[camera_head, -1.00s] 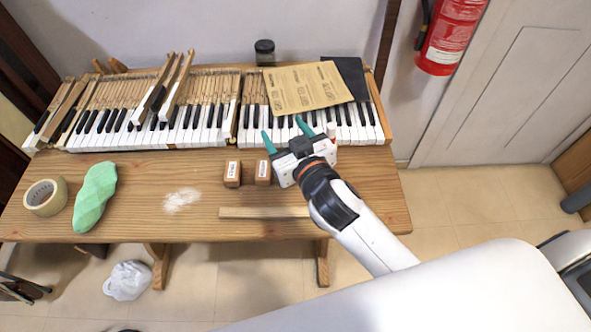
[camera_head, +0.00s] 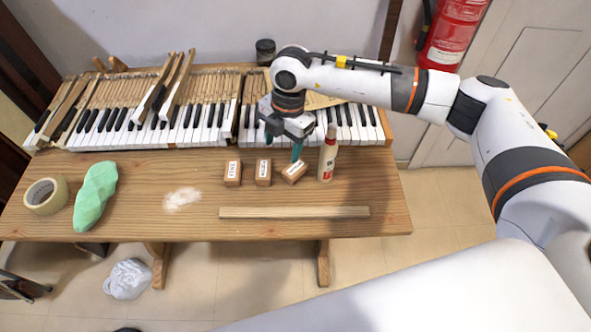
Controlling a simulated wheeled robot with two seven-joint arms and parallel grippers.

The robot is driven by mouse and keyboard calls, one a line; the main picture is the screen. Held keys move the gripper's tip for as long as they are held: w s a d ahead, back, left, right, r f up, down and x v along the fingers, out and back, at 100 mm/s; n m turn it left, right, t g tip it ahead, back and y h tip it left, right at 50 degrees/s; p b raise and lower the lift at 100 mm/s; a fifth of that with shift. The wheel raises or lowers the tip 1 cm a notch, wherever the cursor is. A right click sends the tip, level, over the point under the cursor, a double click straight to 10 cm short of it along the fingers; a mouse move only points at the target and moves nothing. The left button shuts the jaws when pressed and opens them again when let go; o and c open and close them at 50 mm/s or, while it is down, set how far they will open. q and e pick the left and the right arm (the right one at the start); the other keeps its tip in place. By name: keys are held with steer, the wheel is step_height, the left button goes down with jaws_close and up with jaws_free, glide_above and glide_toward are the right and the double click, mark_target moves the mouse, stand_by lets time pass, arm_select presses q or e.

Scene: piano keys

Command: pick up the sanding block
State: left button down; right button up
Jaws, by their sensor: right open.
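Three small brown blocks with white labels stand in a row on the wooden table; the labels are too small to read. They are a left block (camera_head: 232,173), a middle block (camera_head: 263,172) and a right block (camera_head: 293,172), which sits turned at an angle. I cannot tell which is the sanding block. My right gripper (camera_head: 283,148), with teal fingers, is open and points down just behind the middle and right blocks. One fingertip appears close to the right block; contact cannot be told. Nothing shows between the fingers. My left gripper is not in view.
A bottle (camera_head: 327,154) stands close to the right block. A wooden strip (camera_head: 294,212) lies in front. Piano keys (camera_head: 190,125) run along the back, with sandpaper (camera_head: 318,101) partly behind my arm. A green cloth (camera_head: 95,197) and tape roll (camera_head: 45,196) lie left.

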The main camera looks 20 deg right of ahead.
steer(key=w+d+h, duration=0.1)
steer(key=d, duration=0.2)
steer(key=p, duration=0.1)
glide_above(295, 168)
steer(key=shift+m, duration=0.4)
steer(key=f, duration=0.5)
steer(key=shift+w+d+f, duration=0.1)
steer(key=shift+w+f, duration=0.05)
steer(key=shift+w, duration=0.15)
steer(key=f, duration=0.1)
steer(key=f+p, duration=0.1)
steer(key=f, duration=0.1)
steer(key=f+p, duration=0.1)
steer(key=f, duration=0.1)
steer(key=shift+s+f, duration=0.25)
steer(key=shift+s, duration=0.05)
steer(key=shift+f, duration=0.3)
steer(key=shift+c, duration=0.4)
steer(key=c, duration=1)
steer(key=shift+c, duration=0.3)
steer(key=shift+r, duration=0.15)
